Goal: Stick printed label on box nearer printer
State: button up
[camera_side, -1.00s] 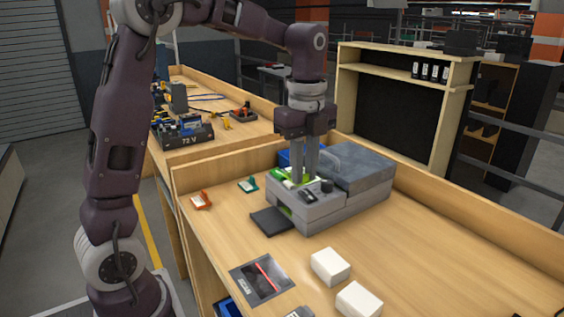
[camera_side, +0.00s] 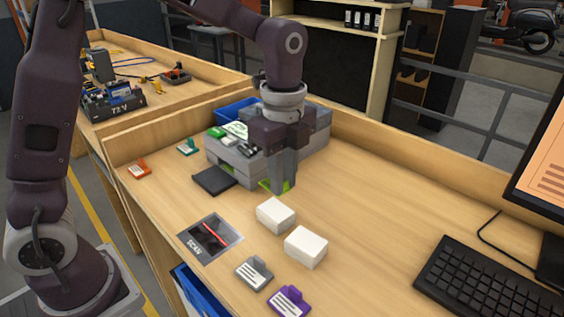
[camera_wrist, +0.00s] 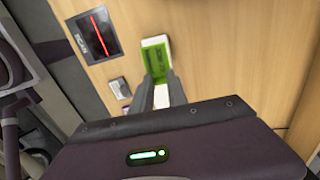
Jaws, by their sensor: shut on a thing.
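My gripper (camera_side: 283,188) is shut on a green label (camera_side: 268,185), which sticks out at the fingertips. It hangs in front of the grey printer (camera_side: 222,158), just behind the white box nearer the printer (camera_side: 275,214) in the side view. A second white box (camera_side: 306,246) sits beside it, farther from the printer. Both boxes' visible faces are plain white. In the wrist view the green label (camera_wrist: 154,58) lies at the fingertips with white showing around its edges. The label's height above the table is unclear.
A scan pad (camera_side: 210,238) with a red line lies left of the boxes. A grey tag (camera_side: 254,273) and a purple tag (camera_side: 289,301) lie in front. A keyboard (camera_side: 490,285) and monitor (camera_side: 545,150) stand at right. The table between boxes and back wall is clear.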

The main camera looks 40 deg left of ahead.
aim_at(283, 215)
jog(key=shift+f, duration=2.75)
jog(key=shift+f, duration=0.45)
dwell(1.0)
jog(key=o, duration=1.2)
jog(key=shift+c, duration=0.2)
jog(key=shift+r, duration=3.5)
